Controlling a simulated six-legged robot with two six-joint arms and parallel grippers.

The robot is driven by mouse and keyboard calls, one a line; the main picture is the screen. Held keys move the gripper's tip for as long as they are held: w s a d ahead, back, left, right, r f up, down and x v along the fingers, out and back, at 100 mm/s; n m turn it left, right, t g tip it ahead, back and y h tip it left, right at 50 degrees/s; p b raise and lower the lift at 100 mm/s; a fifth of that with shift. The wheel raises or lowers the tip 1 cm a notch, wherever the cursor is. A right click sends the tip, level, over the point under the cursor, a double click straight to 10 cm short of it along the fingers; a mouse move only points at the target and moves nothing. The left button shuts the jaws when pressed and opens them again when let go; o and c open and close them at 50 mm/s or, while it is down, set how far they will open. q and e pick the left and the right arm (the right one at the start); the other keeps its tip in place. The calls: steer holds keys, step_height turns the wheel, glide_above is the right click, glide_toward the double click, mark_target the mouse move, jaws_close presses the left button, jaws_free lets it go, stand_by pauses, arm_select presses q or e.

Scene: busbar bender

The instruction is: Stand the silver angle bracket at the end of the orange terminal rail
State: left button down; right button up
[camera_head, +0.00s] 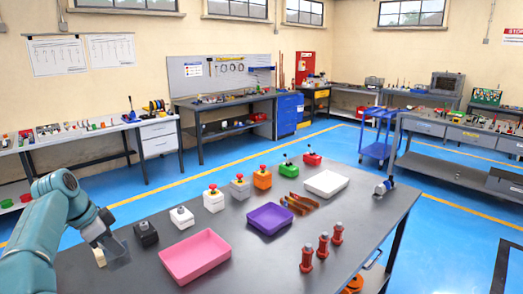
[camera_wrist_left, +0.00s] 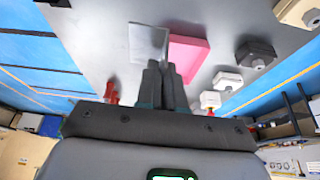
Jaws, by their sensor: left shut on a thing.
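My left gripper (camera_head: 106,240) is shut on the silver angle bracket (camera_head: 119,257), above the near left part of the table. In the left wrist view the bracket (camera_wrist_left: 148,42) shows as a flat grey square face beyond the closed fingers (camera_wrist_left: 160,72); its other leg cannot be made out. What looks like the orange terminal rail (camera_head: 300,203) lies far to the right of the gripper, as brown-orange strips between the purple tray and the white tray. Its ends are too small to tell apart. My right gripper is not in view.
A pink tray (camera_head: 196,257) lies right of the gripper. A purple tray (camera_head: 269,218) and white tray (camera_head: 326,183) lie further along the dark table (camera_head: 365,225). Button boxes, including a black one (camera_head: 146,234), line the far edge. Several red posts (camera_head: 322,245) stand at right.

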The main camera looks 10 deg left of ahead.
mark_target(129, 258)
arm_select(q)
steer(key=d, duration=0.1)
steer(key=d+r, duration=0.2)
steer(key=shift+w+m, duration=0.25)
steer(key=shift+m, duration=0.05)
steer(key=shift+d+r, duration=0.2)
steer(key=shift+d, duration=0.2)
steer(key=s+d+f+m, duration=0.1)
steer(key=s+d, duration=0.2)
steer(key=d, duration=1)
steer(key=s+d+f+n+t+y, duration=0.1)
steer(key=s+d+f+n+y, duration=0.2)
steer(key=d+f+n, duration=0.5)
step_height(129, 258, down, 3)
steer(key=shift+s+d+n, duration=0.3)
steer(key=shift+s+n, duration=0.6)
steer(key=shift+n, duration=0.1)
